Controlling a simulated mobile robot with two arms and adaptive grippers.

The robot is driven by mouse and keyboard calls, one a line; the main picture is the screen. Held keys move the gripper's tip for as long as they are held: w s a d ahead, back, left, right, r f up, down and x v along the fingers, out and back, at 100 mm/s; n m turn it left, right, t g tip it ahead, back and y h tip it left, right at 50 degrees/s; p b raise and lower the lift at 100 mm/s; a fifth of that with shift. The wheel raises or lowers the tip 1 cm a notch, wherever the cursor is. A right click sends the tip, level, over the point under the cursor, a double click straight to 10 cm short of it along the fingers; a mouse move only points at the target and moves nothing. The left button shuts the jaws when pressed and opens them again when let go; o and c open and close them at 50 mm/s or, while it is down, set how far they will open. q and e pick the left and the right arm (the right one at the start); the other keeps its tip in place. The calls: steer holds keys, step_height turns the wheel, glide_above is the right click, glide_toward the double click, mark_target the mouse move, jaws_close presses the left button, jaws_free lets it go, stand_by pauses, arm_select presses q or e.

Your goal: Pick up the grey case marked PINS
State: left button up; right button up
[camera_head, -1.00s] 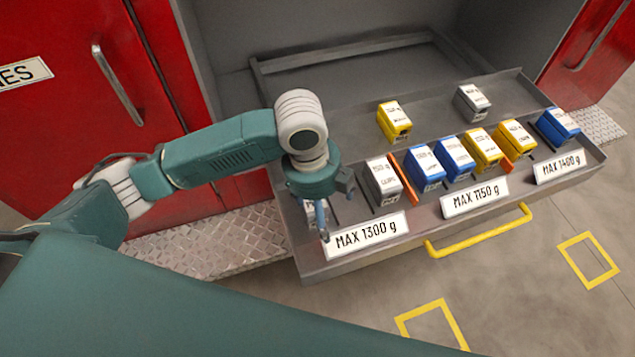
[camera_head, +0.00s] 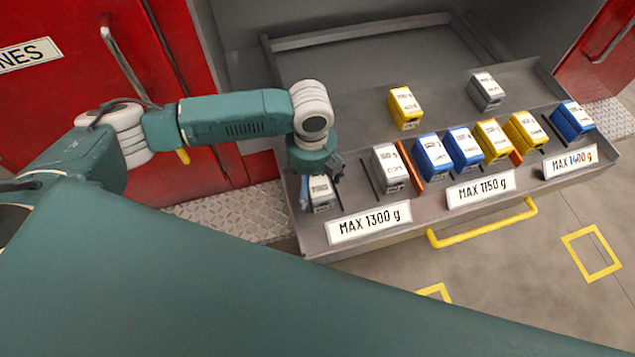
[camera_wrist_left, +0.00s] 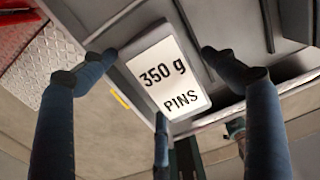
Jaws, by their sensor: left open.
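The grey case marked PINS (camera_wrist_left: 162,82) has a white top reading 350 g PINS in the left wrist view. In the head view the grey case (camera_head: 321,199) stands at the left end of the drawer, partly hidden under my left gripper (camera_head: 319,184). The left gripper is open above the case. In the left wrist view its blue fingers (camera_wrist_left: 158,72) spread around the case, two near its upper sides and one below its label. I cannot tell whether any finger touches it. My right gripper is not in view.
Another grey case (camera_head: 389,166) stands to the right beyond a dark divider. Blue and yellow cases (camera_head: 465,149) follow along the row. A yellow case (camera_head: 405,106) and a grey case (camera_head: 486,91) stand behind. The drawer front has a MAX 1300 g label (camera_head: 369,222) and a yellow handle (camera_head: 480,226).

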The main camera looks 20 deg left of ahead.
arm_select(q)
steer(key=shift+f, duration=0.9)
steer(key=shift+c, duration=0.5)
steer(key=c, duration=1.3)
steer(key=shift+r, duration=0.1)
steer(key=shift+c, duration=0.8)
steer(key=shift+w+r, duration=0.1)
